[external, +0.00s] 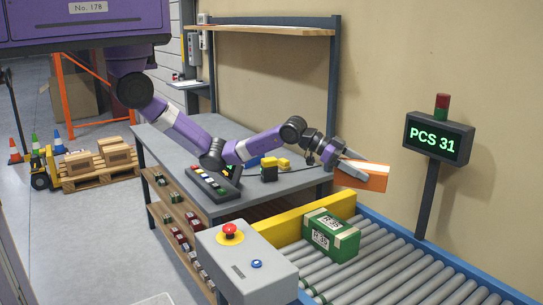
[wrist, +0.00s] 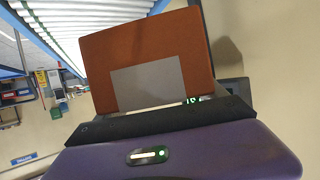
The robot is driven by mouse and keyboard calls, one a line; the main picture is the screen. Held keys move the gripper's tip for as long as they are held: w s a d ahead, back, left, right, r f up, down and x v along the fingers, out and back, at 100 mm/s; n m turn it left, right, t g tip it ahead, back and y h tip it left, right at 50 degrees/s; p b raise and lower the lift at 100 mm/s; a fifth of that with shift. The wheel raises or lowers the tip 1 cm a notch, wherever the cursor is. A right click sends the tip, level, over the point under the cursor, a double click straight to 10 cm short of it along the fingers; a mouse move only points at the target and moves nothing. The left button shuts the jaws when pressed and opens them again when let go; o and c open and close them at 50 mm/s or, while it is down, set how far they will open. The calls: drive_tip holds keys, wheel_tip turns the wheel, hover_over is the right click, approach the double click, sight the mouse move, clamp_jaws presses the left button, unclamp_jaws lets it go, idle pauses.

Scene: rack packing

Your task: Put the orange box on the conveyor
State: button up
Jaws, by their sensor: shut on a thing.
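My gripper (external: 350,168) is shut on the orange box (external: 374,178) and holds it in the air beyond the right end of the workbench, near the back wall. In the wrist view the orange box (wrist: 150,50) fills the upper middle, with a grey patch on its face. The fingertips are hard to make out there. The conveyor (external: 385,262) has grey rollers and blue side rails and lies below the box, in front of it in the external view. Its rollers also show in the wrist view (wrist: 85,22) at the top left.
A green box (external: 332,236) sits on the conveyor rollers beside a yellow barrier (external: 306,221). A control box (external: 246,262) with a red button stands at the near left. A PCS 31 display (external: 438,139) rises on a post behind the conveyor. The rollers right of the green box are clear.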

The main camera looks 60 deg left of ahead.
drive_tip(key=s+d+f+m+g+h, duration=0.1)
drive_tip(key=s+d+f, duration=0.2)
drive_tip(key=s+d, duration=0.4)
drive_tip(key=s+d+f+m+g, duration=0.1)
drive_tip(key=s+d+f+g, duration=0.1)
drive_tip(key=s+d+f, duration=0.3)
drive_tip(key=shift+s+d+f+b, duration=0.2)
drive_tip(key=shift+s+f+b, duration=0.05)
drive_tip(key=shift+f, duration=2.85)
drive_tip(key=shift+s+d+f+b, duration=0.2)
drive_tip(key=shift+f+b, duration=0.1)
drive_tip(key=shift+f, duration=2.85)
drive_tip(key=shift+s+d+f+b, duration=0.15)
drive_tip(key=shift+s+f+b, duration=0.1)
drive_tip(key=shift+f, duration=2.85)
drive_tip(key=shift+f+t, duration=0.15)
drive_tip(key=shift+t, duration=0.25)
drive_tip(key=o, duration=1.6)
